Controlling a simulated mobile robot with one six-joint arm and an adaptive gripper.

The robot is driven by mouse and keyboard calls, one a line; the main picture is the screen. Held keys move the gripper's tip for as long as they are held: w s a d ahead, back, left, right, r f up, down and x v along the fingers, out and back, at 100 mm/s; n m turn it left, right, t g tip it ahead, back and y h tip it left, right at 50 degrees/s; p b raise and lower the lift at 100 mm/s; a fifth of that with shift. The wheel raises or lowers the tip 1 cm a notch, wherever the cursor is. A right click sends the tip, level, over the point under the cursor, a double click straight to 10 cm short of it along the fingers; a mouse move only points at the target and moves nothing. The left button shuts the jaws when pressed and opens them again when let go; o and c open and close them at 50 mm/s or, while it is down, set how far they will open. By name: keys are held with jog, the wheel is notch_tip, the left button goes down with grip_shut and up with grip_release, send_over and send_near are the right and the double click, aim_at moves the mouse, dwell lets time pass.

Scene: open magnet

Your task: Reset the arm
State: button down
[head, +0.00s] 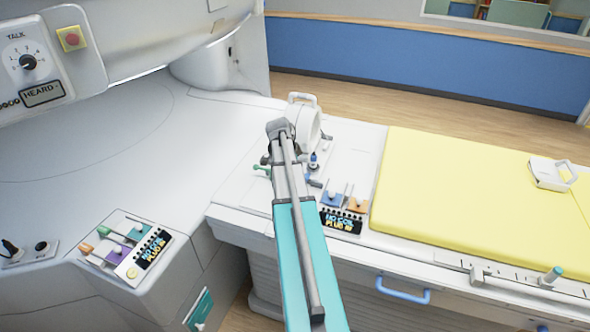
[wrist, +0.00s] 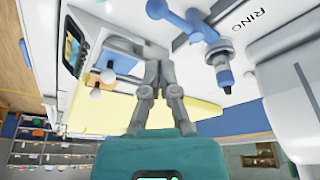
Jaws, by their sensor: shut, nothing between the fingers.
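My arm (head: 300,240) reaches over the near side of the scanner bed in the head view, its grey joint near a white ring-shaped coil (head: 303,125). My gripper is hard to make out there. In the wrist view my gripper (wrist: 150,52) shows with its grey fingers together and empty.
A yellow mattress (head: 480,190) covers the bed at right, with a white coil (head: 552,173) on it. A control panel (head: 128,250) stands at lower left. The scanner housing (head: 130,40) rises at upper left. Wooden floor (head: 350,97) is clear behind the bed.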

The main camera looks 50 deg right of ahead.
jog(key=shift+a, duration=0.1)
dwell(0.4)
jog(key=w+a+n+t, duration=0.1)
jog(key=w+a+n, duration=0.15)
jog(key=a, duration=0.45)
jog(key=w+a+n, duration=0.1)
jog(key=a+n, duration=0.3)
jog(key=a, duration=0.4)
jog(key=s+a+n+y, duration=0.1)
jog(key=a+n, duration=0.7)
jog(key=a, duration=0.9)
jog(key=s+a+n+y, duration=0.2)
jog(key=a+n, duration=0.7)
jog(key=a, duration=0.8)
jog(key=shift+s+f+t, duration=0.4)
jog(key=shift+s+f, duration=0.05)
jog(key=shift+s, duration=0.45)
jog(key=shift+a, duration=0.1)
